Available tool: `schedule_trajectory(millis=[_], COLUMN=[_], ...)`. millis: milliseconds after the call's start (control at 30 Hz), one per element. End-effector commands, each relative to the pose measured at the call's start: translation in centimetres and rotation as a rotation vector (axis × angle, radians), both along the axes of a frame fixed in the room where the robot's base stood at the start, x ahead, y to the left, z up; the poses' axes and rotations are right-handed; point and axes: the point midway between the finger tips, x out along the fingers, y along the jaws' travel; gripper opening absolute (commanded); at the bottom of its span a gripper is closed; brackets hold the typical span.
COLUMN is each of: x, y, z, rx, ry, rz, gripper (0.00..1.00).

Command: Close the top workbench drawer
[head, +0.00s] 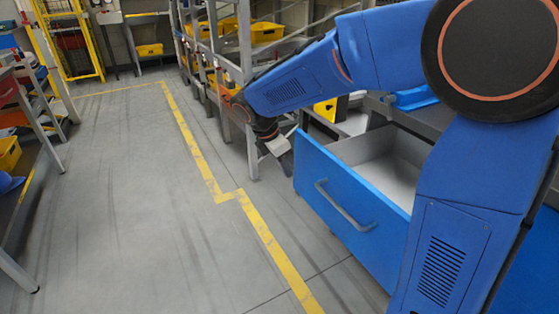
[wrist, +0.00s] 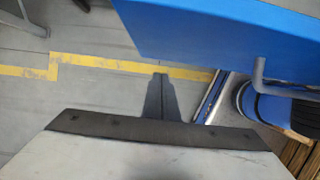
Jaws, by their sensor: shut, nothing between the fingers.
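The top workbench drawer (head: 340,195) is blue with a grey bar handle (head: 346,208) across its front. It is pulled out, and its pale empty inside shows in the head view. In the wrist view the drawer (wrist: 210,35) fills the top right, with part of the handle (wrist: 260,75) showing. My gripper (head: 287,165) hangs just left of the drawer's far front corner in the head view, apart from the handle. In the wrist view my gripper (wrist: 160,78) has its fingers together with nothing between them, pointing at the floor beyond the drawer's edge.
A grey metal rack (head: 245,90) with yellow bins (head: 265,32) stands behind my gripper. A yellow line (head: 200,160) runs along the floor. The grey floor (head: 120,200) to the left is clear. Another shelf with a yellow bin (head: 8,155) stands at the far left.

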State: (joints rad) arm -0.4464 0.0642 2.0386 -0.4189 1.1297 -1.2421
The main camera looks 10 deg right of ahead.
Motion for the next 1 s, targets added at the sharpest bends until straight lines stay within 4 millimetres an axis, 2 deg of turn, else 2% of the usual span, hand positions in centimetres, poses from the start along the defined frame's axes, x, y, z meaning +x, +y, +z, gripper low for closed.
schedule_trajectory(millis=[33,200,800,1000], x=[0.3,0.8,1.1,1.6], y=[-0.8,-2.4,-3.2,-4.9], z=[0.2,0.2,0.3,0.3], rx=[0.001,0.001,0.001,0.001], ry=[-0.004,-0.003,-0.003,-0.004], rz=[-0.006,-0.004,-0.002,-0.004], gripper=[0.0,0.0,0.0,0.0])
